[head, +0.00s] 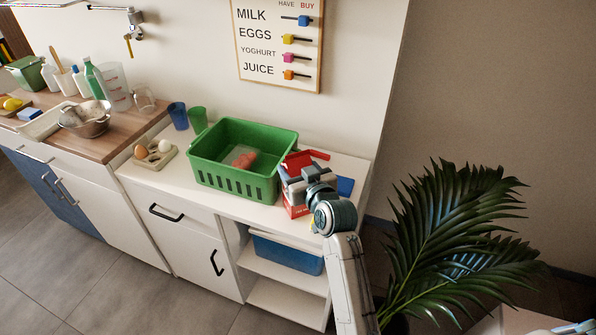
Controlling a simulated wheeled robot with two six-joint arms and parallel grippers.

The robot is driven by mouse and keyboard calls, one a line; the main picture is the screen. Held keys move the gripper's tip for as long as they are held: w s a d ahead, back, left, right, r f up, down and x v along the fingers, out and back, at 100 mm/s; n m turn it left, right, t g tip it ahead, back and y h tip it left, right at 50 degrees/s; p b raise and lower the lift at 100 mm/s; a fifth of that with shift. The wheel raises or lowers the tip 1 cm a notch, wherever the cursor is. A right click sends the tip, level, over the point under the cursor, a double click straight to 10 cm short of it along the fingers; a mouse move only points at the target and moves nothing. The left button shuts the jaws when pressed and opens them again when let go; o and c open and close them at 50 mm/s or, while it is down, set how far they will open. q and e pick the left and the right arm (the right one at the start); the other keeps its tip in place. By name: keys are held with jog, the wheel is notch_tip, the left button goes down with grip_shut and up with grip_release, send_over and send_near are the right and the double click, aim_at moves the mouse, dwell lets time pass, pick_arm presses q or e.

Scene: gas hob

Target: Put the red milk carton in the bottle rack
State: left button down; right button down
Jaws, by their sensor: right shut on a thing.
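The red milk carton (293,208) is on or just above the right end of the white counter, beside the green crate. My right gripper (308,178) is shut on it and hides much of it; red also shows behind the gripper. I cannot tell whether the carton touches the counter. I cannot make out a bottle rack. My left gripper is not in view.
The green crate (231,184) holds a reddish thing (244,160). A blue item (345,186) lies right of the carton. An egg holder (155,158) and two cups stand left. A plant (455,240) fills the right side. A blue bin (286,255) sits on the shelf below.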

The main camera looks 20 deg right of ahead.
jog(key=shift+s+r, duration=0.2)
jog(key=shift+s, duration=0.05)
jog(key=c, duration=0.7)
grip_release()
jog(key=shift+f, duration=0.25)
jog(key=o, duration=0.3)
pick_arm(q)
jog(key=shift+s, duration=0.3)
pick_arm(e)
jog(key=shift+r, duration=0.15)
